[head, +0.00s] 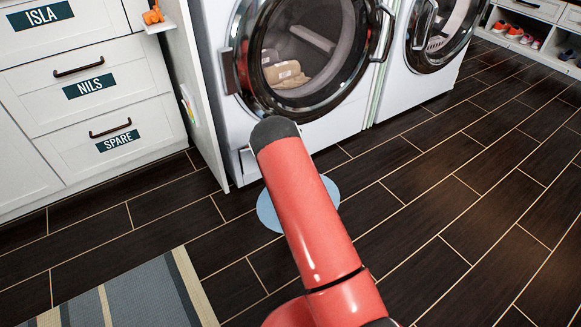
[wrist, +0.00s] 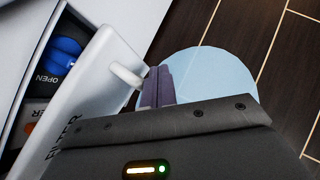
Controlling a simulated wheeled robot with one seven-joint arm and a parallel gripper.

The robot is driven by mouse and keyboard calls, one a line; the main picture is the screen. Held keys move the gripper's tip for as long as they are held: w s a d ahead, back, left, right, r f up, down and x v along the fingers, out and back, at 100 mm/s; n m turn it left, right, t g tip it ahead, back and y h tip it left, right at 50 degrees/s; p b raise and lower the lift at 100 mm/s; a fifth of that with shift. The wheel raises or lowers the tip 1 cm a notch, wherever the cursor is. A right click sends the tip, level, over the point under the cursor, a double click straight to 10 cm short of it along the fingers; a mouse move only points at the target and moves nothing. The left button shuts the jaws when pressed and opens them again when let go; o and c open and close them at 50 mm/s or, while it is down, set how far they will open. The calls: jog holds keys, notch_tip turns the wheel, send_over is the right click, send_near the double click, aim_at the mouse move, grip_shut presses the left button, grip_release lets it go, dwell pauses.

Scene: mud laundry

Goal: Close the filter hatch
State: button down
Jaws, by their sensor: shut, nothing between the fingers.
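The filter hatch (wrist: 95,90) is a white panel marked FILTER, low on the front of the washer. In the wrist view it stands ajar, tilted out from the opening. Behind it I see a blue knob (wrist: 62,52) and the word OPEN. A short white tab (wrist: 127,74) sticks out from the hatch's outer face. My gripper (wrist: 158,82) is shut and empty, its fingertips right beside the tab's end; I cannot tell whether they touch. In the head view the hatch (head: 247,162) is partly hidden by my red arm, and my gripper is hidden there.
A light blue disc (head: 268,212) lies on the dark tiled floor below the hatch. White drawers (head: 110,130) stand to the left of the washer (head: 225,120). A second machine (head: 405,90) stands to the right. A striped rug (head: 135,290) lies at the lower left. The floor to the right is clear.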

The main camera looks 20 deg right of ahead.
jog(key=shift+w+d+n+t+y, duration=0.1)
jog(key=shift+w+n+t+y, duration=0.35)
jog(key=shift+w, duration=0.75)
jog(key=shift+n, duration=0.25)
